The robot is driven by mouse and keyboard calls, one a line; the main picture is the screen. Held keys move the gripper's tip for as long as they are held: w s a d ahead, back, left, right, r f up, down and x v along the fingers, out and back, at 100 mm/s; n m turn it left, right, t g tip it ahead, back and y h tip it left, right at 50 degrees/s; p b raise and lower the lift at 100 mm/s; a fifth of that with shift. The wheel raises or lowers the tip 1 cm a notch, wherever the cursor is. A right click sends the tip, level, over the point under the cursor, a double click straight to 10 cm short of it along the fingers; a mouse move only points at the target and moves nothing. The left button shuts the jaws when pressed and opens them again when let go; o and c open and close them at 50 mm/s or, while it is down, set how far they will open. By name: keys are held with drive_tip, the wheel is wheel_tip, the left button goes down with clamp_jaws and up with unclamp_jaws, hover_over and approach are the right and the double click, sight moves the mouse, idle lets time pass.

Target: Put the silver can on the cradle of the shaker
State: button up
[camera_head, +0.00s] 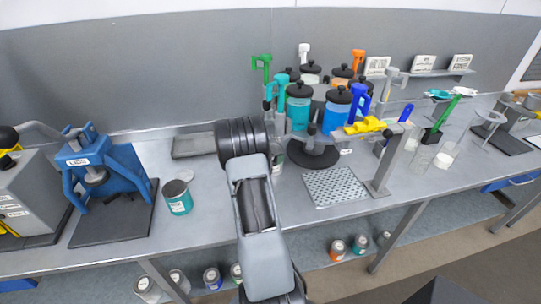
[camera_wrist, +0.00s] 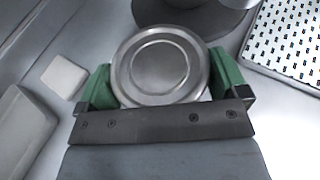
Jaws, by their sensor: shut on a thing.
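The silver can (camera_wrist: 160,66) is seen from above in the wrist view, its round metal lid facing the camera. My gripper (camera_wrist: 162,84) is shut on it, with a green finger on its left and right sides. In the head view my own arm hides the fingers and most of what they hold. I cannot tell how far the can is above the bench. I cannot make out the shaker's cradle for certain; a grey machine (camera_head: 22,192) with yellow parts is cut off at the left edge of the head view.
A blue press marked LIDS (camera_head: 98,165) stands left on the bench. A teal-labelled can (camera_head: 177,198) stands right of it. A carousel of coloured canisters (camera_head: 298,107) is behind my arm, with a perforated plate (camera_head: 335,187) in front. A shallow grey tray (camera_head: 194,145) lies at the back.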

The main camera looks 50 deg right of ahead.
drive_tip(key=shift+s+d+r, duration=0.1)
drive_tip(key=shift+s, duration=0.05)
drive_tip(key=o, duration=1.2)
drive_tip(key=shift+f, duration=0.2)
